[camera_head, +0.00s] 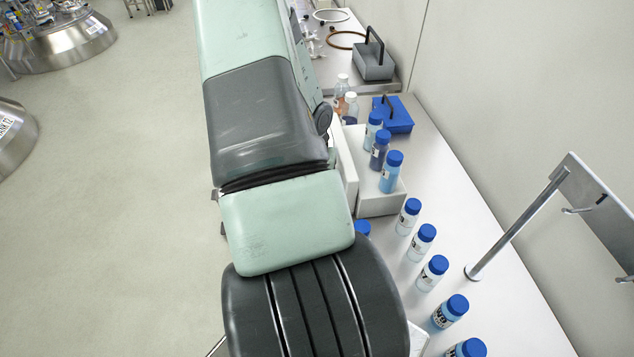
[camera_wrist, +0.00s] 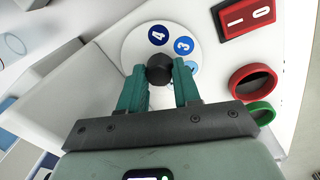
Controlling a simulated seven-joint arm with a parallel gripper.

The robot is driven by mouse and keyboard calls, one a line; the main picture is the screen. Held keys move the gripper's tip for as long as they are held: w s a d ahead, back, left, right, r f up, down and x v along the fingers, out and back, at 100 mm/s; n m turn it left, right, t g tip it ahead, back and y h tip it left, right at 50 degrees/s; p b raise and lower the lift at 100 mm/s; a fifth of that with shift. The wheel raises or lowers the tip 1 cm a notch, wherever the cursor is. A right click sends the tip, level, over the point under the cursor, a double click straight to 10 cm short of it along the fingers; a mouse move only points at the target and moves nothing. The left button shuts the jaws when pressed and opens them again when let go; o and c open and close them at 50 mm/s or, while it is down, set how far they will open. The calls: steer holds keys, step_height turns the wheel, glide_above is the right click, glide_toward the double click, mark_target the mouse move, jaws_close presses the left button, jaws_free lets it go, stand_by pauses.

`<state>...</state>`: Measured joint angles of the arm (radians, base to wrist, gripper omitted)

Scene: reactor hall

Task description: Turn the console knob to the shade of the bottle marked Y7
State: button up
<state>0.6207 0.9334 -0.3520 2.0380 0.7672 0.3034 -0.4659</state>
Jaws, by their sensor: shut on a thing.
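In the wrist view, the black console knob (camera_wrist: 159,67) sits on a round white dial (camera_wrist: 136,45). Blue spots on the dial carry numbers: a darker 4 (camera_wrist: 158,35), a mid-blue 3 (camera_wrist: 183,46), and a lighter one partly hidden by the right finger. My gripper (camera_wrist: 159,76) has its green fingers on either side of the knob and is shut on it. The knob's pointer is not clear. In the head view, several blue-capped bottles (camera_head: 427,272) with differing blue contents stand on the bench; I cannot read a Y7 label. My arm hides the console there.
Beside the dial are a red switch plate (camera_wrist: 246,16), a red-rimmed round button (camera_wrist: 252,83) and a green-rimmed one (camera_wrist: 261,113). In the head view, a white block (camera_head: 381,202) bears bottles, with a blue carrier (camera_head: 398,116) behind. A metal stand (camera_head: 515,225) rises at right.

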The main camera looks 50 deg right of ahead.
steer(key=m, duration=0.4)
steer(key=shift+m, duration=0.3)
steer(key=m, duration=0.4)
steer(key=shift+m+y, duration=0.3)
steer(key=m, duration=0.4)
steer(key=shift+d+m, duration=0.1)
steer(key=shift+m, duration=2)
steer(key=shift+y, duration=0.3)
steer(key=o, duration=1.1)
steer(key=shift+c, duration=0.2)
step_height(320, 180, up, 11)
steer(key=shift+w+d, duration=0.15)
steer(key=shift+d, duration=0.25)
